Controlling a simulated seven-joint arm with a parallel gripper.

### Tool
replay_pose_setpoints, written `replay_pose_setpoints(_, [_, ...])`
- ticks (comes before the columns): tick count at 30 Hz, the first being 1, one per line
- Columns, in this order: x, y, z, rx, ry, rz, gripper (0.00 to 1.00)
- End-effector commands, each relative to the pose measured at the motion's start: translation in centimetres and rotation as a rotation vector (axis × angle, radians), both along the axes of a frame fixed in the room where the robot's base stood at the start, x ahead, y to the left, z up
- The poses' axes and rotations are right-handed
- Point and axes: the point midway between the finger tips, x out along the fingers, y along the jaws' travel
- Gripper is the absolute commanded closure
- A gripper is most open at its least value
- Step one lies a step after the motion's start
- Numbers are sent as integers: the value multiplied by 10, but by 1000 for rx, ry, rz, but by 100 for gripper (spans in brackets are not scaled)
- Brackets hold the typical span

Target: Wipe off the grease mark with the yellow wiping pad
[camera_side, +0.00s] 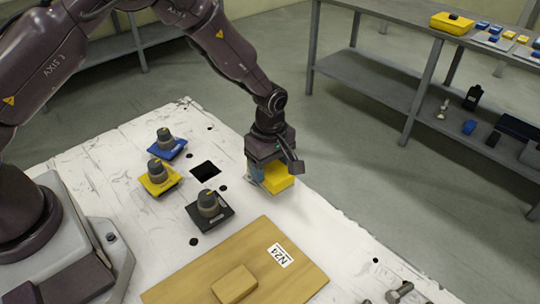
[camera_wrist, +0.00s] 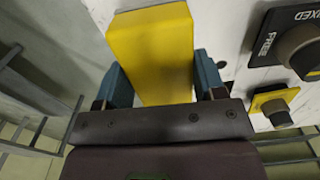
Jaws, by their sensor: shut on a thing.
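The yellow wiping pad (camera_side: 276,178) is a yellow block near the far right edge of the white plate (camera_side: 310,225). My gripper (camera_side: 264,176) is shut on it from above. In the wrist view the yellow wiping pad (camera_wrist: 152,52) sits between the two blue fingers of my gripper (camera_wrist: 160,82). The pad is at or just above the plate surface; I cannot tell if it touches. No grease mark can be made out in either view; it may be hidden under the pad or my gripper.
Knobs on blue (camera_side: 171,150), yellow (camera_side: 160,181) and black (camera_side: 208,214) bases stand left of my gripper, around a square hole (camera_side: 205,171). A tan board (camera_side: 190,287) with a block (camera_side: 234,284) lies in front. Bolts (camera_side: 400,291) lie at the near right. A bench (camera_side: 400,22) stands behind.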

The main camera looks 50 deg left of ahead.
Motion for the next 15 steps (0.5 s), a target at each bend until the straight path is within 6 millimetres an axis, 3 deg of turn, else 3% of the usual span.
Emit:
replay_pose_setpoints(9, [-1,0,-35,0,3,0,61])
replay_pose_setpoints(15, [1,20,-35,0,0,2,65])
